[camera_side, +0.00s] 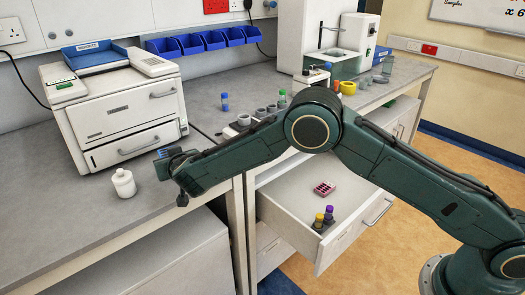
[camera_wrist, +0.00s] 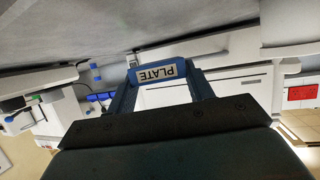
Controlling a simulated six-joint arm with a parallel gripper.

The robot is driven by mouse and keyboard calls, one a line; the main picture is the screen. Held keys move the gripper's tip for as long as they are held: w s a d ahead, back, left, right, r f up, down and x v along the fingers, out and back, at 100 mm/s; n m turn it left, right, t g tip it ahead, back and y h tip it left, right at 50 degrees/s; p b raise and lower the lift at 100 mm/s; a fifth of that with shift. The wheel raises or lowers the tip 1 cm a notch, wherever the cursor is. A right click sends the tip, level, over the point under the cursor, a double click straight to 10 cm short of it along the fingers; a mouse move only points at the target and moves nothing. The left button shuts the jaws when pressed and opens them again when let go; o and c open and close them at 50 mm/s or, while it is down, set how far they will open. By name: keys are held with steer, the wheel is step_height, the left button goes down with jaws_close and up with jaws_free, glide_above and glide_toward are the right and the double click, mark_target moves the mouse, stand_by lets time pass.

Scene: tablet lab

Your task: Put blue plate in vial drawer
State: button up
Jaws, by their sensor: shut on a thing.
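The blue plate (camera_wrist: 160,73), with a white label reading PLATE, is between the two fingers of my gripper (camera_wrist: 161,85) in the wrist view. My gripper is shut on it. In the side view my gripper (camera_side: 172,162) is above the left bench, in front of the white machine and to the right of a white bottle. Only a small blue part of the plate shows there. The drawer (camera_side: 338,235) below the bench is pulled open. It holds two vials, one yellow-capped (camera_side: 318,220) and one purple-capped (camera_side: 329,213), and a pink rack (camera_side: 324,188).
A white machine (camera_side: 130,120) with drawer fronts and a blue tray (camera_side: 95,56) on top stands on the bench. The white bottle (camera_side: 123,183) stands before it. Small vials and cups (camera_side: 244,120) stand on the bench behind my arm. The open drawer has bare floor around its contents.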

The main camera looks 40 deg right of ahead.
steer(key=shift+f, duration=1.9)
steer(key=shift+f, duration=0.15)
steer(key=o, duration=1)
steer(key=shift+v, duration=6.9)
steer(key=shift+a+f, duration=0.1)
steer(key=shift+a, duration=0.1)
